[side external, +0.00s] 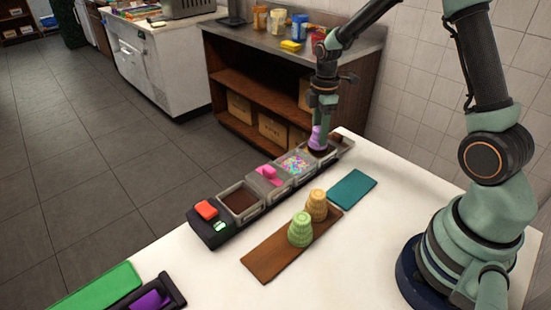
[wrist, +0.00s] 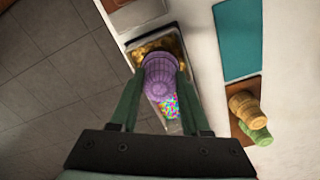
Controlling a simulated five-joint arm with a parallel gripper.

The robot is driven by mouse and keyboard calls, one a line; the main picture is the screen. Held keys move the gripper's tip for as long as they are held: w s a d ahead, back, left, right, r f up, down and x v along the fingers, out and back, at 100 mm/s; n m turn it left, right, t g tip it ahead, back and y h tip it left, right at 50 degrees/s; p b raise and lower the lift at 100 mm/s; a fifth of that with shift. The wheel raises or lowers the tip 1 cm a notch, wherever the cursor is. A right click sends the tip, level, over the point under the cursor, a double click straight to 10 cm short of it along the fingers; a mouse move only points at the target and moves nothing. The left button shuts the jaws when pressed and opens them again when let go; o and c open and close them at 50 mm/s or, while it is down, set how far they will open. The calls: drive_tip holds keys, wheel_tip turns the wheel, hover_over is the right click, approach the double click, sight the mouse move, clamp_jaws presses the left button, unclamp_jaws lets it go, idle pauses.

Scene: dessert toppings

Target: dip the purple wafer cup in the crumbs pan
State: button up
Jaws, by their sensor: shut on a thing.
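The purple wafer cup (side external: 316,137) is in my gripper (side external: 318,122), at the far end of the row of pans in the side view. In the wrist view my gripper (wrist: 160,84) has a finger on each side of the purple cup (wrist: 161,72). The crumbs pan (wrist: 138,43), with golden-brown bits, lies under and around the cup. In the side view a dark area shows at the cup's lower end; I cannot tell if it is the cup's coating or the pan. Whether the cup touches the crumbs is hidden.
A sprinkles pan (side external: 295,163), a pan with a pink thing (side external: 268,176) and a dark brown pan (side external: 241,201) continue the row. Green (side external: 301,230) and tan (side external: 316,206) cups stand on a brown board (side external: 262,262). A teal mat (side external: 352,188) lies nearby.

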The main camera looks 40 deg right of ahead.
drive_tip(key=shift+f, duration=0.65)
drive_tip(key=shift+f, duration=0.35)
drive_tip(key=shift+f, duration=0.1)
idle(1.0)
drive_tip(key=shift+r, duration=2)
drive_tip(key=shift+r, duration=0.15)
drive_tip(key=shift+r, duration=2.15)
